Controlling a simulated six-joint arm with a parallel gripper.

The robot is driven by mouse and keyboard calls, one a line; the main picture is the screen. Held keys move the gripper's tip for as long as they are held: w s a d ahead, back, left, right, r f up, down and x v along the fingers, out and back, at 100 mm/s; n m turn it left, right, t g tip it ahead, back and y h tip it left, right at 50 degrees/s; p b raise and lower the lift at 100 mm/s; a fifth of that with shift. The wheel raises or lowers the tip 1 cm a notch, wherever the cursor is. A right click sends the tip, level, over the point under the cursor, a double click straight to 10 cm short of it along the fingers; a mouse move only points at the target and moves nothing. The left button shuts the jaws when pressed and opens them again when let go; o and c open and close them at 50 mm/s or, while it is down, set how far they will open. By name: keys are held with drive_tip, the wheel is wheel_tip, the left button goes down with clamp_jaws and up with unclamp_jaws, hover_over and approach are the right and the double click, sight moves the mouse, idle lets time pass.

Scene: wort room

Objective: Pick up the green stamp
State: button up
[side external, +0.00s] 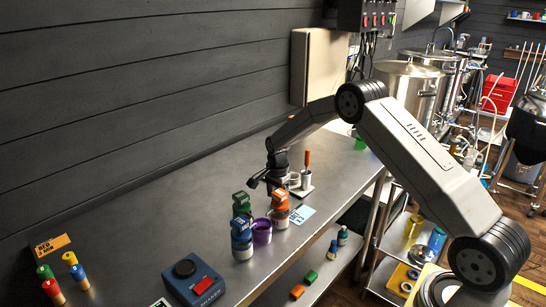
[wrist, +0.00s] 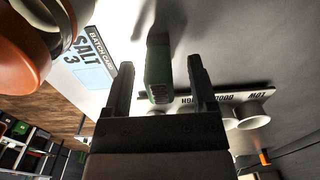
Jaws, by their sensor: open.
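The green stamp (side external: 241,201) stands upright on the steel bench, behind a blue-topped one (side external: 241,231) that hides its lower part. An orange-topped one (side external: 280,203) stands to its right. My gripper (side external: 259,183) is open and empty, just above and to the right of the green stamp in the side view. In the wrist view the green stamp (wrist: 158,72) shows between the two open fingers of my gripper (wrist: 161,66), with free space on both sides. I cannot tell how far below the fingertips it is.
A purple cup (side external: 261,232) stands close by the stamps. A pale blue batch card (side external: 301,214) lies to the right. A tray with cups (wrist: 180,101) is behind my gripper. A blue box (side external: 193,282) and colour-topped pegs (side external: 79,275) stand left. The bench middle left is clear.

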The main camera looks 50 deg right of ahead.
drive_tip(key=shift+f, duration=0.5)
clamp_jaws()
